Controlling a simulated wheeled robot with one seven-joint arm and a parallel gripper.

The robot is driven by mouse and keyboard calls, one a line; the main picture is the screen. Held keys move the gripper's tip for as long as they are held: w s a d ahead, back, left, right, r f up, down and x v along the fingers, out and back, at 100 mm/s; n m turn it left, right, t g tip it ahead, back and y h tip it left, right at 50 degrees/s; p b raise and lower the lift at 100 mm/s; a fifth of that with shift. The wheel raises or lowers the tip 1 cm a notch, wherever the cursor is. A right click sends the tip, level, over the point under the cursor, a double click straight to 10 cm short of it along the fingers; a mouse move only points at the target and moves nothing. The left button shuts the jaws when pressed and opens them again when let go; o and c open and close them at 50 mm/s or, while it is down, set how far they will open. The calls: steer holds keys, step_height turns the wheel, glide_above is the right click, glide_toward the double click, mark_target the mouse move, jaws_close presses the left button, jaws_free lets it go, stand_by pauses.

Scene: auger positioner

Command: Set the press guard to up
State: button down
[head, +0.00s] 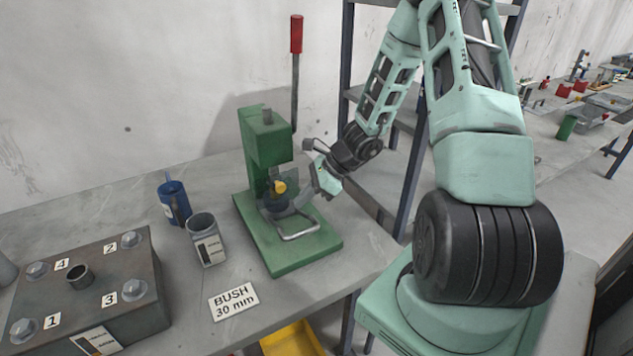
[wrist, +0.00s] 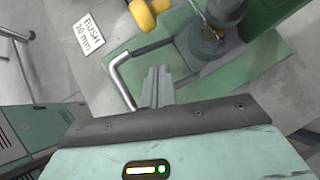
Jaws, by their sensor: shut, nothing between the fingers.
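The green arbor press (head: 268,145) stands on the bench, with a red-handled lever rising at its side. Its guard, a bent metal bar (head: 299,232), sits low and roughly level over the front of the green base. The bar also shows in the wrist view (wrist: 122,78), running from the press and bending toward the bench. My gripper (head: 302,201) is at the right side of the press, just above and beside the guard bar. In the wrist view its closed fingers (wrist: 156,86) are next to the bar; I cannot tell whether they touch it. Nothing is between them.
A yellow knob (head: 279,187) sticks out at the press. A grey container (head: 206,240), a blue container (head: 174,202), a "BUSH 30 mm" card (head: 233,301) and a numbered bolted block (head: 130,262) are to the left. A shelf post (head: 411,175) stands behind my arm.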

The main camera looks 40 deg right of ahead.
steer(key=shift+w+a+r+p, duration=0.2)
steer(key=shift+a+r+p, duration=0.1)
steer(key=shift+r+p, duration=0.2)
steer(key=shift+w+a+r+p, duration=0.3)
steer(key=shift+r+p, duration=0.15)
steer(key=shift+r, duration=0.1)
steer(key=shift+w+a+r+p, duration=0.15)
steer(key=shift+a+r+p, duration=0.15)
steer(key=shift+r+p, duration=0.2)
step_height(320, 180, up, 10)
steer(key=p, duration=0.6)
steer(key=shift+f, duration=0.25)
